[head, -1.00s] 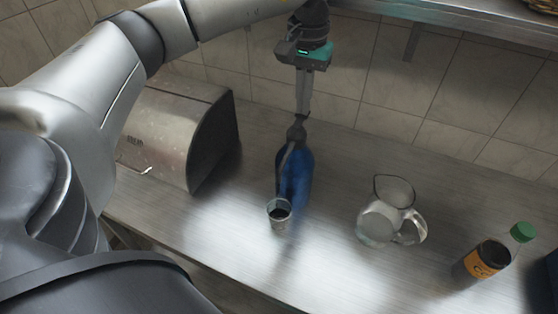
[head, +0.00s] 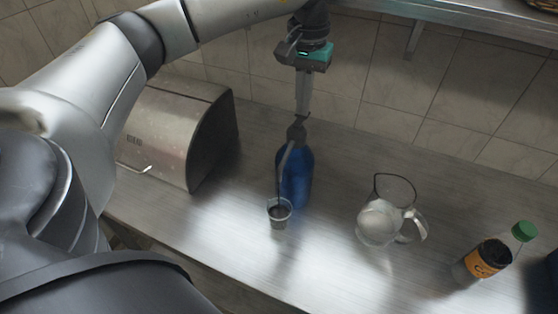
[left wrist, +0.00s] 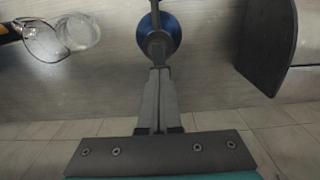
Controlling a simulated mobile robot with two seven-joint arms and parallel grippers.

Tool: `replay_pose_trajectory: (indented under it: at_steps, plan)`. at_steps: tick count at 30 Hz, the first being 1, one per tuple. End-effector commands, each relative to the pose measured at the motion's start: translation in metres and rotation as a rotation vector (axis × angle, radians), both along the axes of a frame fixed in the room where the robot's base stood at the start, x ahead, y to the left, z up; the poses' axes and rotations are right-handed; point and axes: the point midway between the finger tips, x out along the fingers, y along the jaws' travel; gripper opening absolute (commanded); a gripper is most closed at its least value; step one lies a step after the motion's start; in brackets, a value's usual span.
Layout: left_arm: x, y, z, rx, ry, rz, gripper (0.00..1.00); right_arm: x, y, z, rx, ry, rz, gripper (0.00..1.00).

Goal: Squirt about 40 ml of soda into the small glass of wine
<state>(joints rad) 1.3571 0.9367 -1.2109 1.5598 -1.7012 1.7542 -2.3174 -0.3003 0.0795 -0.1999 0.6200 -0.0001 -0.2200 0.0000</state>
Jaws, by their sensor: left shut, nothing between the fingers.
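A blue soda siphon (head: 298,180) with a dark grey head stands upright on the steel counter. The small glass (head: 279,214) stands just in front of it under the spout and holds dark liquid. A thin line runs from the spout down to the glass, looking like a stream of soda. My left gripper (head: 302,116) points down, shut and empty, its fingertips at the top of the siphon's head, seemingly touching it. The left wrist view shows the shut fingers (left wrist: 158,75) over the siphon's head, with its blue body (left wrist: 173,32) around it. The glass cannot be made out there.
A glass pitcher (head: 380,222) stands to the right, and a bottle with a green cap and orange label (head: 487,260) farther right. A steel bread box (head: 175,130) stands left of the siphon. A shelf (head: 470,24) overhangs at the back.

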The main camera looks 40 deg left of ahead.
Motion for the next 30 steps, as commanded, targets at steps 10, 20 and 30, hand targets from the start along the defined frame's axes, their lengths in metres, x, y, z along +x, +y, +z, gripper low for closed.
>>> replay_pose_trajectory:
  at_steps: [10,20,30]
  plan:
    - [-0.001,0.000,-0.002,0.001,0.006,-0.001,0.00,0.000,0.000,0.000,0.000,0.000,0.000,0.50]
    - [-0.001,0.000,0.019,0.001,0.003,0.000,0.00,0.000,0.000,0.016,0.000,0.000,0.000,0.50]
    - [0.000,0.000,0.051,0.001,0.001,0.000,0.00,0.000,0.000,0.040,0.000,0.000,0.000,0.50]
